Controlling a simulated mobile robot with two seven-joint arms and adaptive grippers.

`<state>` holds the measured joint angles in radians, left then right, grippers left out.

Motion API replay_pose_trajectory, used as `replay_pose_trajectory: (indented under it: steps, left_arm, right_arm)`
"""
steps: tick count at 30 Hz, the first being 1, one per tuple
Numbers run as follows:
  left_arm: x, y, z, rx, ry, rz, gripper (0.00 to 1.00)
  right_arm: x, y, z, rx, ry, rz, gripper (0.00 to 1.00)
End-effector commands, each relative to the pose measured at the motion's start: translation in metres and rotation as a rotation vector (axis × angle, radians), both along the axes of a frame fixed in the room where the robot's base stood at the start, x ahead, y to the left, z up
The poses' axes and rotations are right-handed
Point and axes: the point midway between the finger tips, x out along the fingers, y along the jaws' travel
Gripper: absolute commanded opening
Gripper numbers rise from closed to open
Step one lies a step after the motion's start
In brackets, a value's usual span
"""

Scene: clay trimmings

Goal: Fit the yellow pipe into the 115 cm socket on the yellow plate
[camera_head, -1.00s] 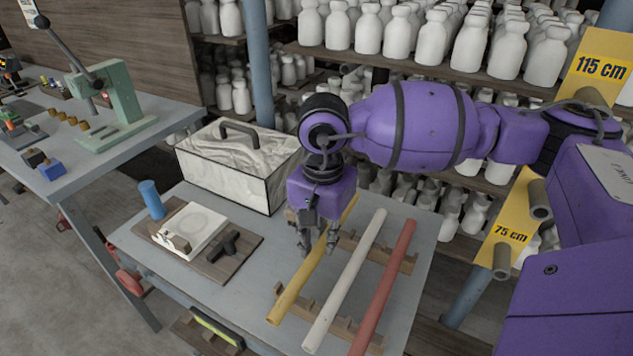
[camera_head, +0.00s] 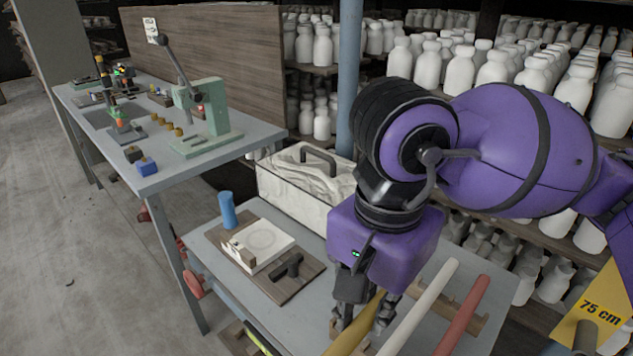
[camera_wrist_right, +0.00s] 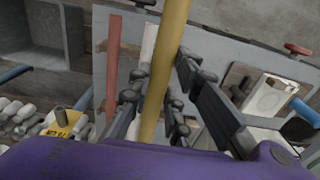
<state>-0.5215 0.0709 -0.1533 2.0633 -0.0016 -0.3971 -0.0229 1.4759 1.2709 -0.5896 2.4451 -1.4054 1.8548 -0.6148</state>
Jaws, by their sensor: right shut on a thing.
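The yellow pipe (camera_head: 352,338) is between the fingers of my right gripper (camera_head: 362,316), which is shut on it. In the right wrist view, the yellow pipe (camera_wrist_right: 168,60) runs lengthwise between the fingers (camera_wrist_right: 156,98). It looks nearer the camera than the other pipes and overlaps the white one, so it seems raised. The yellow plate shows in part at the lower right, with the "75 cm" label (camera_head: 600,312) and a grey socket below it. The 115 cm socket is outside the head view. My left gripper is not in view.
A white pipe (camera_head: 420,308) and a red pipe (camera_head: 462,316) lie on the table right of my gripper. A clay box (camera_head: 290,192), a wooden board (camera_head: 300,282) and a blue cylinder (camera_head: 228,210) stand left. Shelves of white bottles (camera_head: 430,62) fill the back.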

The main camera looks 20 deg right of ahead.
Motion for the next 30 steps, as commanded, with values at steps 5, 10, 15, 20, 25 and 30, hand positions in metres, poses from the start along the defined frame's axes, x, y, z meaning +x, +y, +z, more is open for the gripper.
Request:
replay_pose_trajectory:
  steps: [5,10,15,20,25,30]
  left_arm:
    - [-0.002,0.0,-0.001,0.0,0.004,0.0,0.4]
    - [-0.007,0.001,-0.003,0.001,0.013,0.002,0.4]
    - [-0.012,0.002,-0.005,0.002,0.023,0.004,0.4]
    - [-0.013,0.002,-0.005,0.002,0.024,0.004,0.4]
    - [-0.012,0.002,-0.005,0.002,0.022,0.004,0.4]
    - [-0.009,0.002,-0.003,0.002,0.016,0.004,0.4]
  right_arm:
    - [0.003,0.001,0.0,0.001,0.001,0.134,0.0]
    - [0.025,0.001,-0.002,0.0,0.003,0.398,0.0]
    - [0.054,0.0,-0.011,0.001,0.004,0.671,0.0]
    - [0.078,-0.005,-0.023,0.0,0.002,0.861,0.0]
    - [0.097,-0.011,-0.036,0.0,0.005,0.991,0.0]
    - [0.113,-0.02,-0.061,0.001,0.007,1.02,0.0]
